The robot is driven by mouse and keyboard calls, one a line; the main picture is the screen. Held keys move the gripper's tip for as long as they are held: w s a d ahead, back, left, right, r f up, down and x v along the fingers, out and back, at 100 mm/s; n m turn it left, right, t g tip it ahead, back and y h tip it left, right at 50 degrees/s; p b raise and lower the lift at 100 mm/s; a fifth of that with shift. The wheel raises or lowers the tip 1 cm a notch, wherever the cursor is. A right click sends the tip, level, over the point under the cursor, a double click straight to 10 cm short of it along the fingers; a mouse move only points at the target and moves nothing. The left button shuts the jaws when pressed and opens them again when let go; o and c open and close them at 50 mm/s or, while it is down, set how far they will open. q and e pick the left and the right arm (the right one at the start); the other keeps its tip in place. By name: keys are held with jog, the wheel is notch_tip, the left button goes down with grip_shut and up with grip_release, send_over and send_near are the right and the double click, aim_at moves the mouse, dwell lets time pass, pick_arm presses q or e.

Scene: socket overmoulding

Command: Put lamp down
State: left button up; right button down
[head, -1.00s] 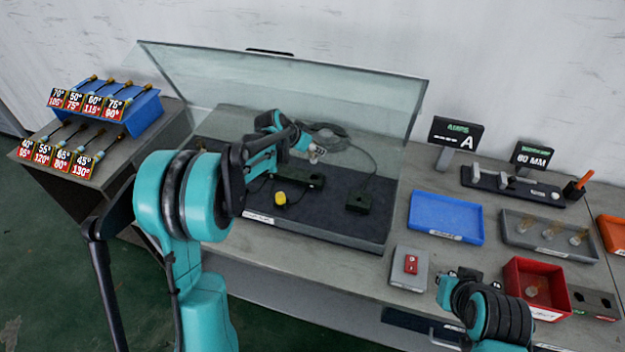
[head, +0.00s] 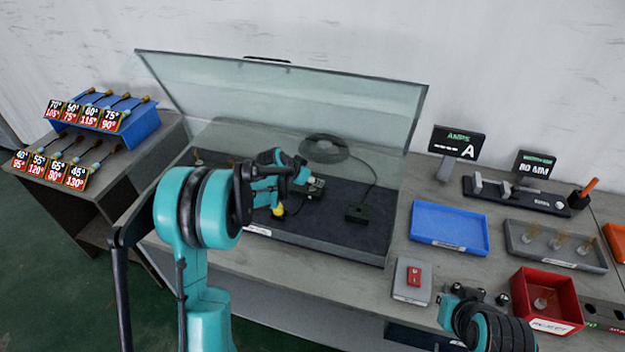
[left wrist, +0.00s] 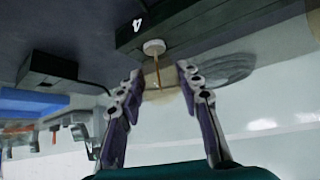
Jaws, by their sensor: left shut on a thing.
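The lamp (left wrist: 157,72) is between the fingertips of my left gripper (left wrist: 162,88) in the left wrist view. Its bulb is clear and hard to make out, with a brownish stem and a round white end pointing at a dark block (left wrist: 185,22) marked 4. I cannot tell whether that end touches the block. In the head view my left gripper (head: 303,178) is over the dark mat inside the glass-lidded case (head: 345,232), and the lamp is barely visible. My right gripper (head: 458,292) is low at the right, its fingers too small to read.
The glass lid (head: 370,105) is raised. A black box (head: 357,213) with a cable and a dark disc (head: 324,148) are in the case. To the right are a blue tray (head: 450,240), a grey tray (head: 515,248) with lamps, a red bin (head: 553,325) and a red switch (head: 414,277).

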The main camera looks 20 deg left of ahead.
pick_arm(q)
jog(key=o, duration=1.1)
jog(key=shift+f, duration=0.15)
jog(key=shift+r, duration=0.3)
jog(key=p+v, duration=0.4)
jog(key=v, duration=0.8)
jog(key=s+d+r+n+y, duration=0.1)
jog(key=s+d+r, duration=0.2)
jog(key=s, duration=0.5)
jog(key=s+d+r+n+y, duration=0.1)
jog(key=s+d+r+n, duration=0.2)
jog(key=s, duration=0.4)
jog(key=s+f+n+y, duration=0.1)
jog(key=s, duration=1.3)
jog(key=shift+s+d+f+y, duration=0.15)
jog(key=shift+s+d+y, duration=0.05)
jog(key=shift+s+y, duration=0.1)
